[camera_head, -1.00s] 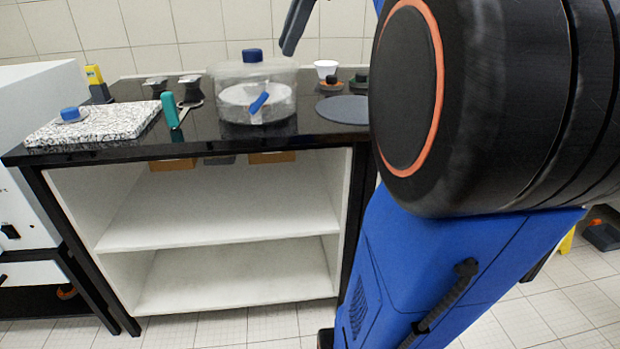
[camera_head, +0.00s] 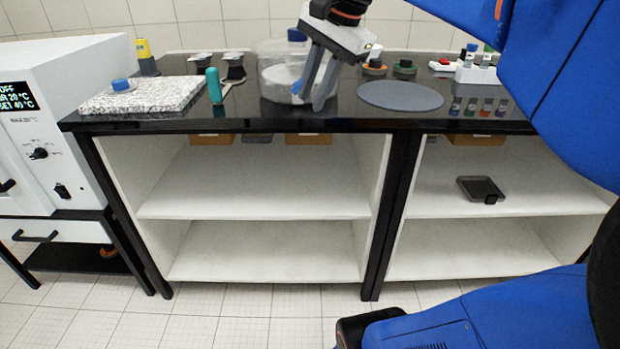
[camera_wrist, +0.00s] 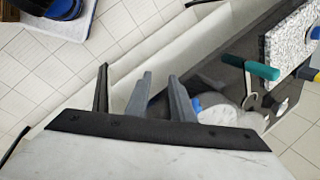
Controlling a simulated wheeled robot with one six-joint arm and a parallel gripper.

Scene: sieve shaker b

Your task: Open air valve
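The clear glass vessel (camera_head: 272,68) stands on the black bench top and has a blue knob (camera_head: 297,35) on its lid. Its small blue valve handle (camera_head: 297,88) is on the front side, partly covered by my gripper. My gripper (camera_head: 312,98) points down in front of the vessel's right side, its fingers apart and nothing seen between them. In the wrist view the grey fingers (camera_wrist: 160,90) are also apart, and a blue part, likely the valve handle (camera_wrist: 196,105), shows just right of the right finger. I cannot tell whether they touch.
Left of the vessel are a teal-handled tool (camera_head: 214,86) and a speckled stone slab (camera_head: 143,95). On the right are a dark round mat (camera_head: 400,96) and a white rack (camera_head: 477,74). A white oven (camera_head: 60,110) stands at far left. The shelves below are mostly empty.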

